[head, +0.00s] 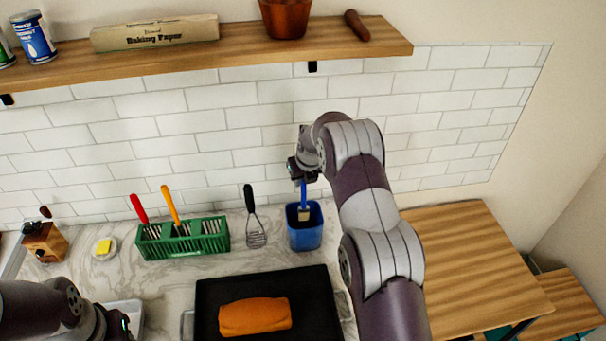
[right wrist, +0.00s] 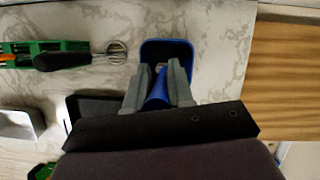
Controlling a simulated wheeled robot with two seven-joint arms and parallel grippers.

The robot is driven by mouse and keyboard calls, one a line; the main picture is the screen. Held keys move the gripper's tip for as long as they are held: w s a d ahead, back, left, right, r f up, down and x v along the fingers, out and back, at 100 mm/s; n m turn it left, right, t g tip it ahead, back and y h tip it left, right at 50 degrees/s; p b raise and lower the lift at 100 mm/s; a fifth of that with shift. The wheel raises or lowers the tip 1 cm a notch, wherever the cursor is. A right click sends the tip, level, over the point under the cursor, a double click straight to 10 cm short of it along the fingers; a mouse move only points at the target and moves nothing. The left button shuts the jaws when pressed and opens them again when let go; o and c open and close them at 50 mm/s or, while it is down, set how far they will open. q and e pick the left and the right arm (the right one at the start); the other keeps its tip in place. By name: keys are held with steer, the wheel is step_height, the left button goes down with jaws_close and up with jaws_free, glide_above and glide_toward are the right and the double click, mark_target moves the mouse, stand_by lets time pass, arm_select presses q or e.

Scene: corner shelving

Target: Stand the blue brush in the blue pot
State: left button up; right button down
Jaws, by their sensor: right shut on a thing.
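The blue pot (head: 305,235) is a square, open container standing on the marble counter; it also shows in the right wrist view (right wrist: 181,47). My right gripper (head: 304,178) is above it, shut on the handle of the blue brush (head: 304,193). The brush hangs upright, its pale bristle end down, over or inside the pot's mouth; I cannot tell how deep. In the right wrist view the blue handle (right wrist: 157,94) shows between the fingers (right wrist: 158,84). My left arm is at the lower left of the head view; its fingers cannot be made out.
A green rack (head: 184,240) with red- and orange-handled utensils stands left of the pot. A black tray (head: 267,285) with an orange-brown loaf (head: 255,316) is in front. A wooden shelf (head: 250,55) hangs above.

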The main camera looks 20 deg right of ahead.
mark_target(304, 189)
steer(key=f+b, duration=0.1)
steer(key=f, duration=0.2)
steer(key=shift+d+f+b, duration=0.15)
steer(key=shift+d+b, duration=0.05)
steer(key=shift+b, duration=0.1)
steer(key=shift+a+f+b, duration=0.15)
steer(key=shift+f+b, duration=0.2)
steer(key=shift+f, duration=0.35)
